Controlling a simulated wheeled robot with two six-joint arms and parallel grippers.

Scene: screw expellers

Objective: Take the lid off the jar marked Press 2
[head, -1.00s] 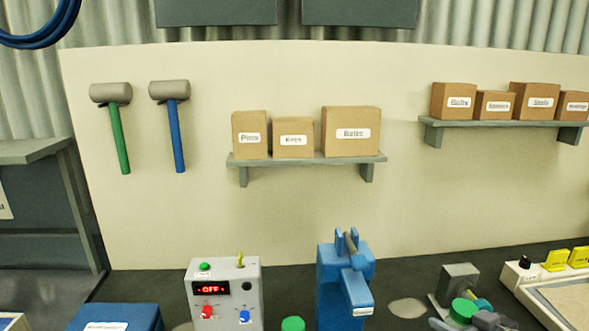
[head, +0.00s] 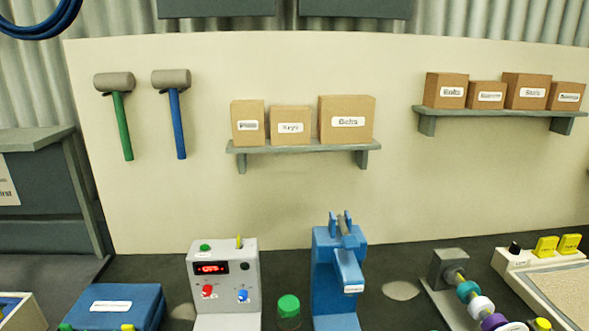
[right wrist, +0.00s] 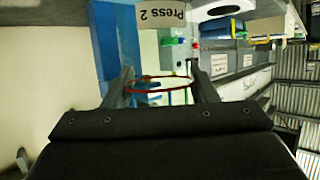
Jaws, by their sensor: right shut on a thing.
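In the right wrist view the fingers of my right gripper (right wrist: 163,88) are closed on a thin red-rimmed ring (right wrist: 160,77). The space inside the ring looks clear, and I cannot tell whether it is a jar's rim or a lid. A tag reading "Press 2" (right wrist: 160,14) shows just beyond the fingertips; what it is fixed to is unclear. In the head view a clear jar with a green lid (head: 289,304) stands between the grey control box and the blue press; no marking on it is readable. Neither gripper shows in the head view.
A grey control box (head: 225,285), a blue press (head: 336,275) and a blue case (head: 117,304) stand on the dark bench. At right are a rod with coloured discs (head: 468,289) and a tray with yellow switches (head: 546,247). Shelves with boxes hang behind.

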